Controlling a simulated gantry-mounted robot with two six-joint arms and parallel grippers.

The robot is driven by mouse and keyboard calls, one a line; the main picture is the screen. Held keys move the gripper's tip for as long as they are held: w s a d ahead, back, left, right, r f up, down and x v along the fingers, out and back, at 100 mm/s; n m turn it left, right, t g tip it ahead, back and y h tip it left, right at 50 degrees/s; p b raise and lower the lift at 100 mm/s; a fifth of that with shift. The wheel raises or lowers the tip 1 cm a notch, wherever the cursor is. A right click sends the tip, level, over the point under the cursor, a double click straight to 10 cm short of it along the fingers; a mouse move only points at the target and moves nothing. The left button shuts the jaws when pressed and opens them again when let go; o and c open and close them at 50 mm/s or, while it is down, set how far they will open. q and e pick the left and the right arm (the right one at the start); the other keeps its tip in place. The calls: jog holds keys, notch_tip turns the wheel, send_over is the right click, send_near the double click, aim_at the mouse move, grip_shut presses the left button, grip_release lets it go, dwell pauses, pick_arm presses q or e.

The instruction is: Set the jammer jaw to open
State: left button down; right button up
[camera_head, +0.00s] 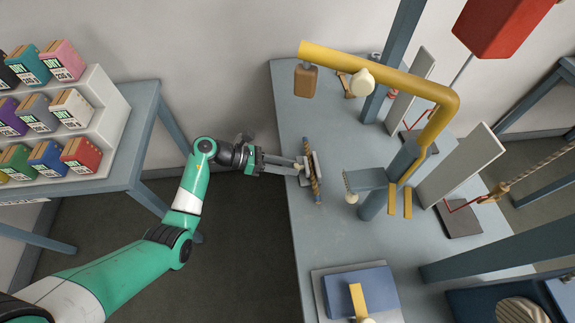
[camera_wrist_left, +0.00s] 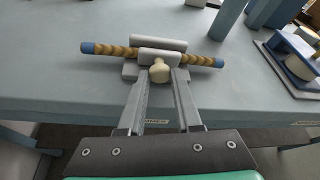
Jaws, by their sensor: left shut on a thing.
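The jammer (camera_head: 314,178) is a small grey fitting near the left edge of the blue-grey table, with a short tan rope (camera_head: 307,152) running through it. In the left wrist view the grey jammer body (camera_wrist_left: 158,43) shows with the rope (camera_wrist_left: 111,50), which has blue ends. A cream knob (camera_wrist_left: 160,72) sticks out from the jaw towards me. My left gripper (camera_head: 299,165) reaches in from the left. In the left wrist view its fingertips (camera_wrist_left: 161,79) are on either side of the knob, shut on it. The right gripper is not in view.
A yellow bent pipe (camera_head: 390,83) hangs over the table with a brown block (camera_head: 306,81). A blue box with a yellow lever (camera_head: 357,299) stands at the near edge. White panels (camera_head: 462,165) stand to the right. A shelf of coloured boxes (camera_head: 100,88) is at left.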

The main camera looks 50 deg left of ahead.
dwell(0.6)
pick_arm(q)
jog(key=shift+s+a, duration=0.4)
jog(key=shift+s, duration=0.2)
jog(key=c, duration=0.6)
grip_release()
jog(key=p+v, duration=0.2)
jog(key=v, duration=0.9)
jog(key=shift+s+a+r, duration=0.1)
jog(key=shift+s+a, duration=0.1)
jog(key=shift+s, duration=0.1)
jog(key=shift+w, duration=0.1)
